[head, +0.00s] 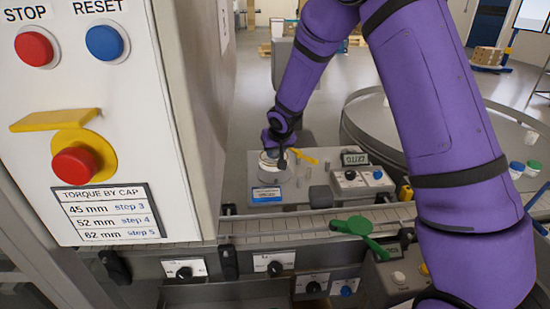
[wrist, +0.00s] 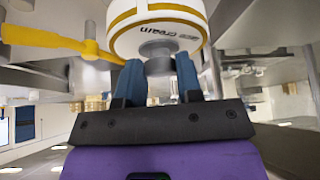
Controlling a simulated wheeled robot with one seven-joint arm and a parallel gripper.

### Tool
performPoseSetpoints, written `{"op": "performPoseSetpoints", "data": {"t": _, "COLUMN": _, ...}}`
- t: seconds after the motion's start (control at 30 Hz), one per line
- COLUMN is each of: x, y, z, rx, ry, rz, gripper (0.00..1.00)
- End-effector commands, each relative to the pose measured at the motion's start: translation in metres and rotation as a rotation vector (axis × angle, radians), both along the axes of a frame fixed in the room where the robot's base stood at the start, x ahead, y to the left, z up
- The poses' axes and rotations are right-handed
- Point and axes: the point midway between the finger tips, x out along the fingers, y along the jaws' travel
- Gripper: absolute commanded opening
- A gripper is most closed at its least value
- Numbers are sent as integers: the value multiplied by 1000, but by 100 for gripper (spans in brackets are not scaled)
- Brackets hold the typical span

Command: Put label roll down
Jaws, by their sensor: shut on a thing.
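The label roll (wrist: 160,30) is white with a yellow band and printed lettering, and fills the top middle of the wrist view. A grey round core (wrist: 157,58) shows at its near side. My gripper (wrist: 157,85) has its two blue fingers on either side of this core, shut on the roll. In the head view my gripper (head: 279,150) is at the grey bench unit, with the arm reaching down from above. The roll is small and partly hidden there, so I cannot tell whether it touches the surface beneath.
A yellow lever (head: 304,157) is close right of my gripper; it also shows in the wrist view (wrist: 60,40). A display box (head: 355,173) with knobs stands to the right. A control cabinet (head: 105,130) fills the left. A green handle (head: 360,230) is in front.

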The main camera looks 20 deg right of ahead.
Motion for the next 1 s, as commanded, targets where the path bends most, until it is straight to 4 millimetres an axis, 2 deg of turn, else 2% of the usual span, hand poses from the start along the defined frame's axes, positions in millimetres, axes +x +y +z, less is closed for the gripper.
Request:
{"op": "performPoseSetpoints", "data": {"t": 0.07, "x": 7, "y": -2, "z": -1, "rx": 1, "ry": -1, "rz": -2, "gripper": 5}}
{"op": "performPoseSetpoints", "data": {"t": 0.3, "x": 5, "y": -1, "z": -33, "rx": 0, "ry": 1, "rz": 1, "gripper": 5}}
{"op": "performPoseSetpoints", "data": {"t": 0.73, "x": 5, "y": -1, "z": -40, "rx": 1, "ry": 0, "rz": 0, "gripper": 5}}
{"op": "performPoseSetpoints", "data": {"t": 0.77, "x": 5, "y": -1, "z": -39, "rx": 1, "ry": 0, "rz": 0, "gripper": 40}}
{"op": "performPoseSetpoints", "data": {"t": 0.83, "x": 5, "y": -1, "z": -39, "rx": 0, "ry": 0, "rz": 0, "gripper": 56}}
{"op": "performPoseSetpoints", "data": {"t": 0.87, "x": 5, "y": -1, "z": -39, "rx": 0, "ry": 0, "rz": 0, "gripper": 58}}
{"op": "performPoseSetpoints", "data": {"t": 1.0, "x": 5, "y": -1, "z": -39, "rx": 0, "ry": 0, "rz": 0, "gripper": 58}}
